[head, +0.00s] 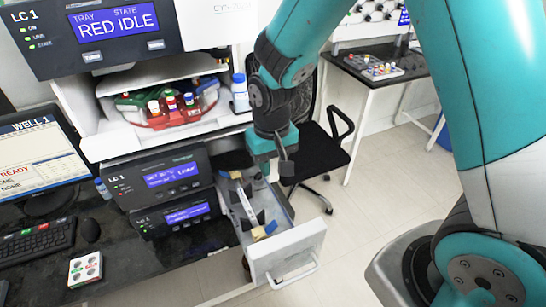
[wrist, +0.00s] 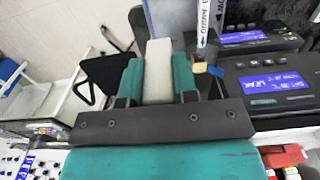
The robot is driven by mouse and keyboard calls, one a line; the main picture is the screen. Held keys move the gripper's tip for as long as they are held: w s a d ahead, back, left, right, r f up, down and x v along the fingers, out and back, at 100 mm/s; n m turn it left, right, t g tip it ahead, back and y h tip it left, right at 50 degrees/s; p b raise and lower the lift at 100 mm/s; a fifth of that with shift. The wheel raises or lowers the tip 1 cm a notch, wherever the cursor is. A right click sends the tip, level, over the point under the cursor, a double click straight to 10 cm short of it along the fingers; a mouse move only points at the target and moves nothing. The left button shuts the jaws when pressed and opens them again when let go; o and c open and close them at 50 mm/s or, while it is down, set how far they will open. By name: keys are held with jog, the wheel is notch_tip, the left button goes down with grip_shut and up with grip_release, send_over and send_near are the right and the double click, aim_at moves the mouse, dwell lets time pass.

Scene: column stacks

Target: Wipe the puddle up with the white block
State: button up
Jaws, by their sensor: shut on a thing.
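My gripper (wrist: 157,62) is shut on the white block (wrist: 158,78), which sits upright between the two teal fingers in the wrist view. In the head view my gripper (head: 284,158) hangs above the back part of an open drawer (head: 290,247). The block shows there only as a small greyish piece at the fingertips. I cannot make out a puddle in either view. The dark bench top (head: 150,250) has reflections, and I cannot tell whether any of it is wet.
The drawer holds a white labelled stick (head: 246,207) and a yellow-and-blue item (head: 264,231). Stacked instruments (head: 160,183) and a monitor (head: 40,160) stand to the left. A red rack of vials (head: 170,112) sits in the upper unit. A black chair (head: 320,160) stands behind.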

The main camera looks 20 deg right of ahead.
jog(key=shift+f+b, duration=3.75)
jog(key=shift+f, duration=1.3)
jog(key=shift+f+b, duration=0.4)
jog(key=shift+f, duration=0.2)
jog(key=shift+s, duration=0.15)
